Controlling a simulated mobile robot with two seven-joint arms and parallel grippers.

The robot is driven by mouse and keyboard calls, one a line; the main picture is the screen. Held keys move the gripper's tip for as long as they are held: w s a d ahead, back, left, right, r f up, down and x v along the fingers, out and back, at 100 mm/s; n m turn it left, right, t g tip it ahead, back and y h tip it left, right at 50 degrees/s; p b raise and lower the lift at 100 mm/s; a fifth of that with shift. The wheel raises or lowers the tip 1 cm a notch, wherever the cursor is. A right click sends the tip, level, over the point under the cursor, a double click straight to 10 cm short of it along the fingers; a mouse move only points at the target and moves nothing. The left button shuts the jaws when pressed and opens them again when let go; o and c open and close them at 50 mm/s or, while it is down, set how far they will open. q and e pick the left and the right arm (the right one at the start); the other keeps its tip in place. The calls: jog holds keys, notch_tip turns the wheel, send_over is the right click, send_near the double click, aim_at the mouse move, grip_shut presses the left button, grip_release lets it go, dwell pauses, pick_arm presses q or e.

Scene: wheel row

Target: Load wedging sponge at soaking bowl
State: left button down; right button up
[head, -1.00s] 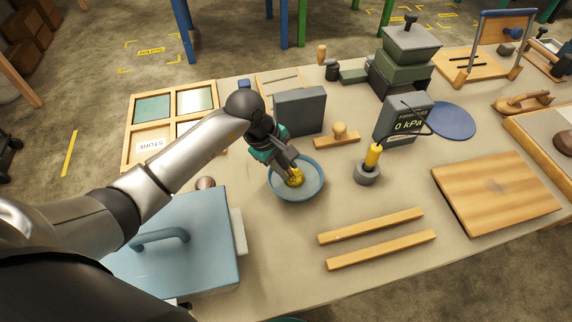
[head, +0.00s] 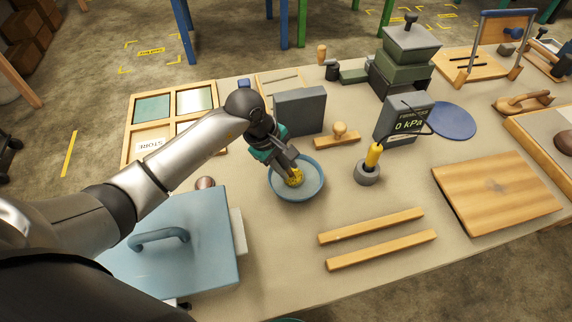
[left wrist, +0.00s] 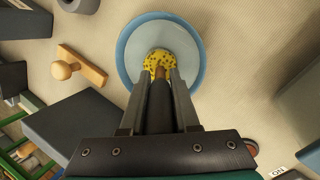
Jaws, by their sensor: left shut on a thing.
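The yellow, dark-specked sponge (head: 295,177) is at the soaking bowl (head: 314,195), a blue-rimmed round bowl with a pale inside. My left gripper (head: 291,168) reaches down over the bowl from the left and is shut on the sponge. In the left wrist view the sponge (left wrist: 158,62) sits at the fingertips (left wrist: 160,74), inside the outline of the bowl (left wrist: 196,50). Part of the sponge is hidden by the fingers. I cannot tell whether it touches the bowl's bottom. My right gripper is not in view.
A dark grey block (head: 300,112) stands behind the bowl, with a wooden knobbed tool (head: 338,137) beside it. A yellow-handled probe (head: 373,157) stands in a grey holder to the right. Two wooden strips (head: 371,226) lie in front. A blue lidded box (head: 190,250) is at left.

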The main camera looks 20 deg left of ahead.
pick_arm(q)
jog(key=shift+s, duration=0.1)
jog(key=shift+r+p, duration=2.5)
jog(key=shift+r, duration=0.95)
jog(key=shift+r, duration=0.25)
jog(key=s+r+m+g+b, duration=0.4)
jog(key=s+r+m, duration=0.5)
jog(key=r+m, duration=0.3)
jog(key=shift+a+r+m, duration=0.3)
jog(key=shift+r+m, duration=0.1)
jog(key=shift+m, duration=0.3)
